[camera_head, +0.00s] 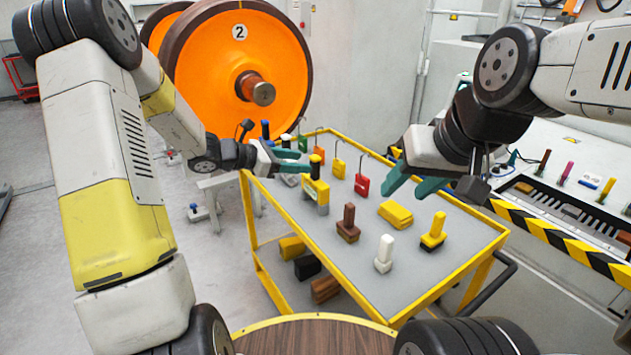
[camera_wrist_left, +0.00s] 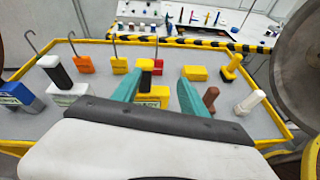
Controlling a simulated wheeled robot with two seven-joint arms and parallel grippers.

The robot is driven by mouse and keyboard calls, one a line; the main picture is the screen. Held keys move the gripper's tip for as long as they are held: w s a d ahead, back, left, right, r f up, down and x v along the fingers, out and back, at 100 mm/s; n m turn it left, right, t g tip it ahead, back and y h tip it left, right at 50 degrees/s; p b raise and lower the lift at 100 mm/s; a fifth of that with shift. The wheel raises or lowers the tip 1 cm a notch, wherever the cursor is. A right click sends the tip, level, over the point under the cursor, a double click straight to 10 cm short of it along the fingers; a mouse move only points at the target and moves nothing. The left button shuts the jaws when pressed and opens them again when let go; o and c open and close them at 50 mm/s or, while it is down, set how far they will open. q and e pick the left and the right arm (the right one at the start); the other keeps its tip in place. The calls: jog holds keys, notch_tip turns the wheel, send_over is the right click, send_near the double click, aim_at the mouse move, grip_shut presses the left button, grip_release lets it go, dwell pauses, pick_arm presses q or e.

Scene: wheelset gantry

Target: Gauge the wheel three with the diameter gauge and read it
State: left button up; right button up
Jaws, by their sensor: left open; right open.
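An orange wheel marked 2 (camera_head: 240,70) stands behind the cart; no wheel marked three can be made out. My right gripper (camera_head: 405,188) is open and empty above the cart's right side.
The grey cart top (camera_head: 345,270) has a yellow rim. A striped-edge bench (camera_head: 560,238) stands right.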

aim_at(315, 164)
pick_arm(q)
jog(key=w+d+f, duration=0.1)
jog(key=w, duration=0.1)
jog(key=w+d+f+n, duration=0.1)
jog(key=w+d+f, duration=0.1)
jog(key=w+d+f+n+t, duration=0.1)
jog(key=w+d, duration=0.1)
jog(key=shift+w+f, duration=0.2)
grip_shut()
jog(key=shift+r, duration=0.1)
dwell(1.4)
